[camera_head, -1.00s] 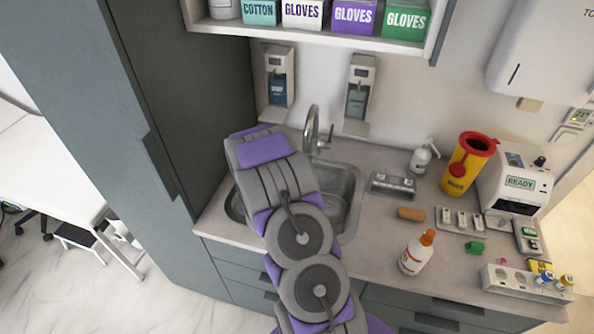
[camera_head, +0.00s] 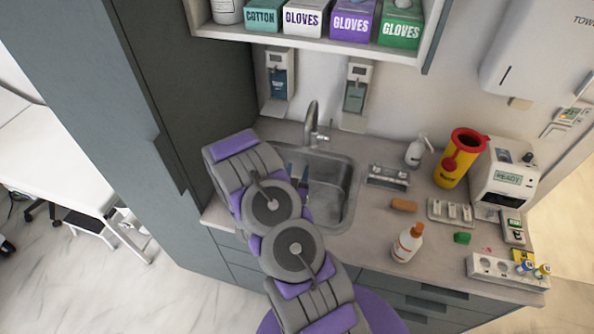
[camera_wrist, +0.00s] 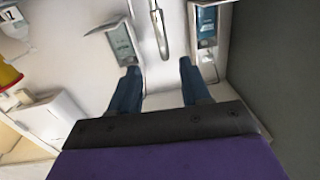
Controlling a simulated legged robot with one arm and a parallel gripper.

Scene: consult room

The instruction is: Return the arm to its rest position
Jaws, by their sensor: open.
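My grey and purple arm (camera_head: 270,205) is folded in front of the left part of the sink. In the wrist view, the two blue fingers of my gripper (camera_wrist: 159,80) are spread apart with nothing between them. In the head view, only small blue finger parts (camera_head: 297,175) show past the arm, over the sink; the rest of my gripper is hidden behind the arm.
The sink (camera_head: 345,205) has a tall tap (camera_head: 311,122) behind it, below two wall dispensers. On the counter to the right stand a white bottle (camera_head: 407,243), a yellow sharps bin (camera_head: 461,158) and a white device (camera_head: 506,175). A shelf hangs above.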

